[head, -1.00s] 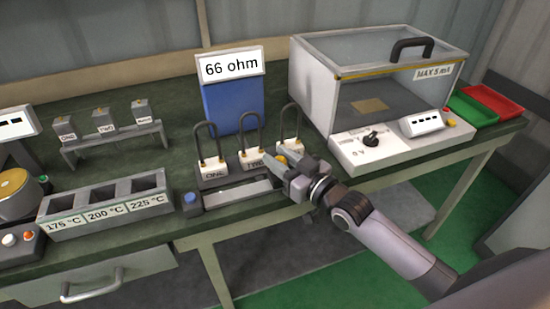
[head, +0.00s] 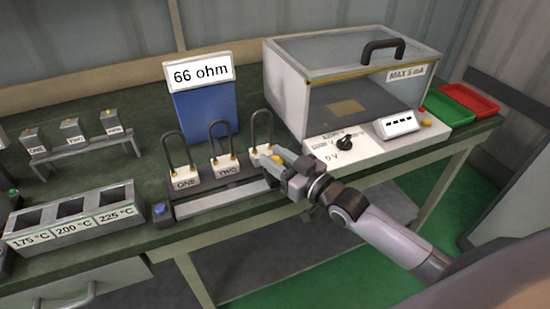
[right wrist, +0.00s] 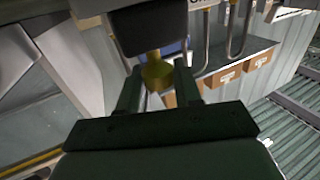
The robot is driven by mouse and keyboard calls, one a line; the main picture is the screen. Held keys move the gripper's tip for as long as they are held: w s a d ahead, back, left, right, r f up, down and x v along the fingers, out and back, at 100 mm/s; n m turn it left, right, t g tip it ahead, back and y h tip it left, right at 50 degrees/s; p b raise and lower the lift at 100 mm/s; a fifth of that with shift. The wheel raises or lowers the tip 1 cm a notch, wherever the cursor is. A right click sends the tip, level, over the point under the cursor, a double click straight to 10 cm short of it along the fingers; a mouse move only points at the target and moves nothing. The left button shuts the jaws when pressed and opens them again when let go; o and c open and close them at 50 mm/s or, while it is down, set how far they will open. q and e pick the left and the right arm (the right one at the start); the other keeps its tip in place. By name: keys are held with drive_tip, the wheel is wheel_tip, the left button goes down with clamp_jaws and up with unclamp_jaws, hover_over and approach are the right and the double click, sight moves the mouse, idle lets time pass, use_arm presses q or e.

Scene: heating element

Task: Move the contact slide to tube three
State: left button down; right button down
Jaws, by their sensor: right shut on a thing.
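Three looped heating tubes stand in a row on a dark stand: tube one (head: 178,152), tube two (head: 221,142) and tube three (head: 262,128). The first two bases read ONE and TWO; my gripper hides most of the third label. A pale rail (head: 225,201) runs along the stand's front. My right gripper (head: 272,161) is in front of tube three's base. It is shut on the contact slide, whose brass knob (right wrist: 157,73) shows between the fingers in the right wrist view. The slide's lower part is hidden. My left gripper is out of view.
A blue block (head: 205,115) with a "66 ohm" sign stands behind the tubes. A clear-lidded box (head: 350,85) with a dial panel (head: 350,146) is close to the right of my gripper. A three-slot heater block (head: 72,215) is at left.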

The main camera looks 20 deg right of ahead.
drive_tip(key=shift+d, duration=0.2)
drive_tip(key=c, duration=0.8)
unclamp_jaws()
drive_tip(key=shift+c, duration=0.2)
drive_tip(key=v, duration=0.7)
drive_tip(key=shift+d, duration=0.1)
drive_tip(key=s+a+f+m+g+h, duration=0.2)
drive_tip(key=s+f+g+h, duration=0.3)
drive_tip(key=s+f, duration=1.2)
wheel_tip(320, 180, down, 2)
drive_tip(key=shift+s+f+m+g+p, duration=0.1)
drive_tip(key=shift+s+m+g+p, duration=0.25)
drive_tip(key=shift+g, duration=0.15)
